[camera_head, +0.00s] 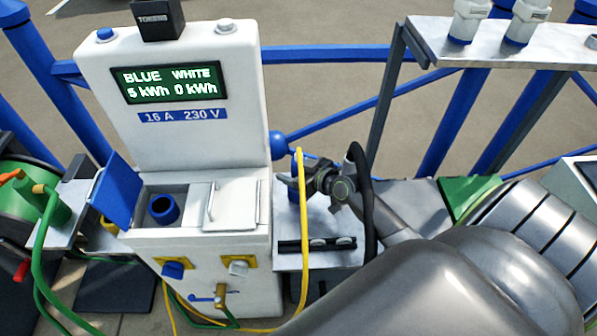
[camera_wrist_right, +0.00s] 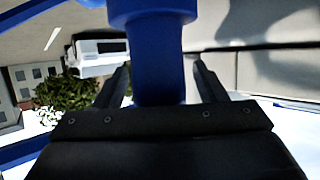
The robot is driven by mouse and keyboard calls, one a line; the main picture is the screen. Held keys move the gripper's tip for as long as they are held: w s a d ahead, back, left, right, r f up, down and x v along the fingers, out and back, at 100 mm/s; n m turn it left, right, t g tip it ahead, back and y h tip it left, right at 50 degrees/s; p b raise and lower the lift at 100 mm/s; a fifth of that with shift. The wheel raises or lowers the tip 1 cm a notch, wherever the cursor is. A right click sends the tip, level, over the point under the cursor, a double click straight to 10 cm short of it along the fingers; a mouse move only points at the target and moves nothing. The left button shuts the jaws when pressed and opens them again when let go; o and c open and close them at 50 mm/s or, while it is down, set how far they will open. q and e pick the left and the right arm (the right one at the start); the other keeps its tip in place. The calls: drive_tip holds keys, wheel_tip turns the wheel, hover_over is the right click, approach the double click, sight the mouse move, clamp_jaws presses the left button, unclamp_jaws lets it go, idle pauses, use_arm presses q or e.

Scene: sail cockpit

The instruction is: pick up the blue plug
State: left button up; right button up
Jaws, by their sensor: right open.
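The blue plug (camera_head: 292,190) is upright by the shelf at the right side of the white pedestal, partly hidden by my gripper and the yellow cable. My right gripper (camera_head: 308,184) reaches it from the right. In the right wrist view the plug (camera_wrist_right: 157,62) stands between the two open fingers (camera_wrist_right: 160,85), its wider part at the top of the picture. The fingers look open to either side of it; I cannot tell whether one touches it. My left gripper is not in view.
The white pedestal (camera_head: 175,120) has an open blue lid (camera_head: 117,191) beside a blue socket (camera_head: 163,209), and a closed white lid (camera_head: 231,205). A yellow cable (camera_head: 303,235) loops beside my gripper. A metal shelf (camera_head: 425,35) and blue railings stand behind.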

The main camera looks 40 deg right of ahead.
drive_tip(key=shift+c, duration=0.2)
drive_tip(key=c, duration=1.2)
drive_tip(key=shift+r, duration=0.1)
drive_tip(key=shift+c, duration=0.2)
wheel_tip(320, 180, up, 10)
drive_tip(key=shift+w+r+p, duration=0.1)
drive_tip(key=shift+p, duration=0.8)
wheel_tip(320, 180, up, 3)
drive_tip(key=p, duration=0.2)
drive_tip(key=shift+p, duration=0.35)
